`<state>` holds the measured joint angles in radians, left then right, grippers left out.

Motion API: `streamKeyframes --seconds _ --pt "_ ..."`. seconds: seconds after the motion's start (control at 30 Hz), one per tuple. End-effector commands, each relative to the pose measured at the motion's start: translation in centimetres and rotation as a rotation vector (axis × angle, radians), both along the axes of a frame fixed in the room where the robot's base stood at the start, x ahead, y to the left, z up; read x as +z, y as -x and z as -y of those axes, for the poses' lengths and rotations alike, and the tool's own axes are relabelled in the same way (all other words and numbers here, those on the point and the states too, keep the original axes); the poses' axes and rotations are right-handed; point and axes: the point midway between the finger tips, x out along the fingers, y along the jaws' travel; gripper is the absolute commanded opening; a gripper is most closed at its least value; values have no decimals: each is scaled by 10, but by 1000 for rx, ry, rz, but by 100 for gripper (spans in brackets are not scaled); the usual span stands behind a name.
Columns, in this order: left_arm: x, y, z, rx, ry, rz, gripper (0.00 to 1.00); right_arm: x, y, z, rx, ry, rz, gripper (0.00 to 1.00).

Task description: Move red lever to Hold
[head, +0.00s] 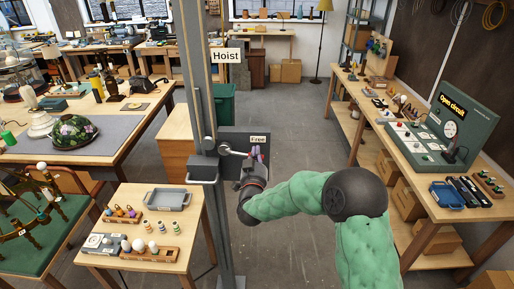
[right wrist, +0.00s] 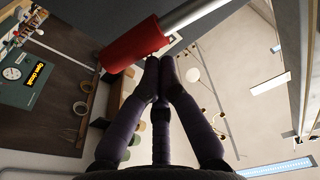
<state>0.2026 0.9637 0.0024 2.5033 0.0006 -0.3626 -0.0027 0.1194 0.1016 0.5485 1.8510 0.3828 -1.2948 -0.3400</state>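The hoist post (head: 198,80) carries a grey box with a sign reading "Free" (head: 258,139). A silver lever arm (head: 232,152) comes out from the post toward my right gripper (head: 257,154). In the right wrist view the lever's red handle (right wrist: 135,46) lies tilted on a silver rod (right wrist: 195,13). The purple fingers of my right gripper (right wrist: 160,72) are drawn together, with their tips close to the handle's lower edge. The handle passes beyond the tips, not visibly between them; contact is unclear. In the head view my gripper mostly hides the red handle. My left gripper is out of view.
A "Hoist" sign (head: 227,56) hangs on the post. A small table (head: 190,236) with a tray and bulbs stands left of it. A workbench (head: 412,150) with an "Open circuit" panel (head: 452,120) is at right. The floor behind the post is clear.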

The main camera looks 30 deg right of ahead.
Motion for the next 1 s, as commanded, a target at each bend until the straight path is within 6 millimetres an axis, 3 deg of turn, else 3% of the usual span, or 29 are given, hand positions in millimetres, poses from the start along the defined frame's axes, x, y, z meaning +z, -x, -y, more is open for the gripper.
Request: streamKeyframes --seconds 0.4,1.0 --pt "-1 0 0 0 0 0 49 -2 0 0 -1 -3 2 0" --pt "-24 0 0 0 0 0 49 -12 1 1 0 -72 44 0"
